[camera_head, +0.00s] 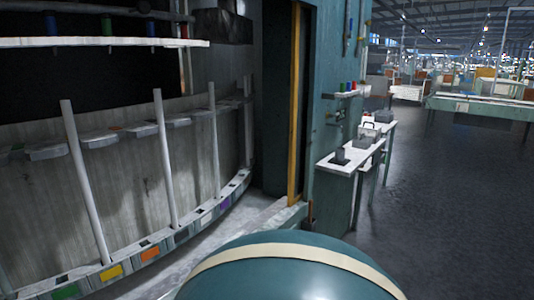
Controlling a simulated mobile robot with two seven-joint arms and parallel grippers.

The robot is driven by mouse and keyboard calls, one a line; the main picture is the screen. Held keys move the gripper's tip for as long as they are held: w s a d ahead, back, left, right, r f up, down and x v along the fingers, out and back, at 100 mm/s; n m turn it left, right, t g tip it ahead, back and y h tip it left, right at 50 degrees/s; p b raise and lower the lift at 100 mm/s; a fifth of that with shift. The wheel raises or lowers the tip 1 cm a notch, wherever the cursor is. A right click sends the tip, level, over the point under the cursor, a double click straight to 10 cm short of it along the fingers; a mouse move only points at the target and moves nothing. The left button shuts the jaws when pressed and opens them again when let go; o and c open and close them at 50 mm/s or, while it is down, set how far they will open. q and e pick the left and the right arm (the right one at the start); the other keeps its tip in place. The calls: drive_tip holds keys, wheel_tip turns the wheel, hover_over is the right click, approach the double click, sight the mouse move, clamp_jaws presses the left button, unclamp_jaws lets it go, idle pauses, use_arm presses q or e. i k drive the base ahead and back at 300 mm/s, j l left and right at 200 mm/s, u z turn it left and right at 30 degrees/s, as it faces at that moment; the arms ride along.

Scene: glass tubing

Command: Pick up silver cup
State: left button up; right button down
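I cannot make out a silver cup for certain in the head view. A white side bench (340,168) at the right of the teal wall carries small dark and grey objects, among them a dark item (340,157) near its front end and a grey box-like item (363,141) behind it. They are too small to identify. Neither of my grippers is in view.
Upright pale rods (166,160) stand along a curved rack (130,262) with coloured labels at the left. A white shelf (100,43) with coloured items hangs above. Open grey floor (440,200) lies at the right, with a long teal table (480,107) farther back.

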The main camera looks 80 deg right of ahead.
sight(339, 152)
drive_tip(key=z, duration=3.15)
drive_tip(key=i+l+u, duration=0.1)
drive_tip(key=i+l, duration=0.15)
drive_tip(key=i+l+u, duration=0.1)
drive_tip(key=i+l, duration=0.15)
drive_tip(key=i+l+u, duration=0.1)
drive_tip(key=l, duration=0.3)
drive_tip(key=i+l+u, duration=0.1)
drive_tip(key=i+l, duration=0.25)
drive_tip(key=i+l+u, duration=0.1)
drive_tip(key=l, duration=0.25)
drive_tip(key=i+l+u, duration=0.1)
drive_tip(key=i+l, duration=0.2)
drive_tip(key=i+l+u, duration=0.1)
drive_tip(key=l, duration=0.4)
drive_tip(key=i+l+u, duration=0.1)
drive_tip(key=l, duration=0.3)
drive_tip(key=i, duration=0.1)
